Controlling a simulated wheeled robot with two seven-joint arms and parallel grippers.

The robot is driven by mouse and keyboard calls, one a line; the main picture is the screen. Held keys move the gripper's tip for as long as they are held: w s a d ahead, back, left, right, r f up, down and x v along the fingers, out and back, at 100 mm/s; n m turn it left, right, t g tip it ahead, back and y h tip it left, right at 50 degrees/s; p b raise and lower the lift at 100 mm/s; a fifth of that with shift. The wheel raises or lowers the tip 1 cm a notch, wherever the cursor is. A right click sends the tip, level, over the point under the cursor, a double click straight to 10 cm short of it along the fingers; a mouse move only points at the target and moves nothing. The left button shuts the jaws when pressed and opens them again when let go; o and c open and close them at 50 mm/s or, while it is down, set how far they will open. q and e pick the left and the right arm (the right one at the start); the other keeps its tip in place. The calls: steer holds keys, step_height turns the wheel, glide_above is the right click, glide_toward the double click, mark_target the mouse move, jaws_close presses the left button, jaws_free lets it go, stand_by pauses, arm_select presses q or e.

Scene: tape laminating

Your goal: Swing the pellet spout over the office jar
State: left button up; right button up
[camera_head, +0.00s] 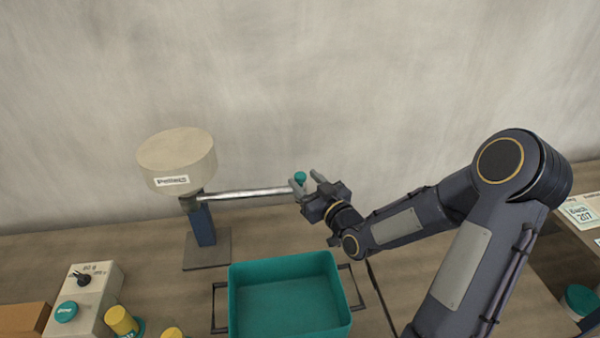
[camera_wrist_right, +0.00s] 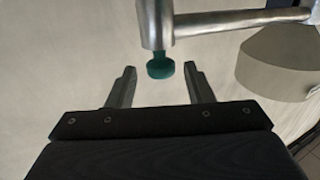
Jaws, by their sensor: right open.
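The pellet spout (camera_head: 245,193) is a metal tube reaching right from under a beige drum (camera_head: 178,160) labelled "Pellets" on a blue post. A teal knob (camera_head: 300,176) sits at its free end. My right gripper (camera_head: 307,177) is open at that end. In the right wrist view the knob (camera_wrist_right: 160,68) lies between the two spread fingertips, with gaps on both sides, and the spout (camera_wrist_right: 240,20) runs off to the right. I cannot tell which container is the office jar. My left gripper is not in view.
A teal bin (camera_head: 290,296) stands on the table below the spout. A control box (camera_head: 90,300) with a dial and yellow-topped items (camera_head: 121,320) are at the lower left. A teal-lidded container (camera_head: 579,300) and a card reading "207" (camera_head: 580,212) are at the right.

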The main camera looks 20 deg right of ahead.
steer(key=shift+w+a, duration=0.2)
steer(key=shift+w, duration=1.25)
jaws_close()
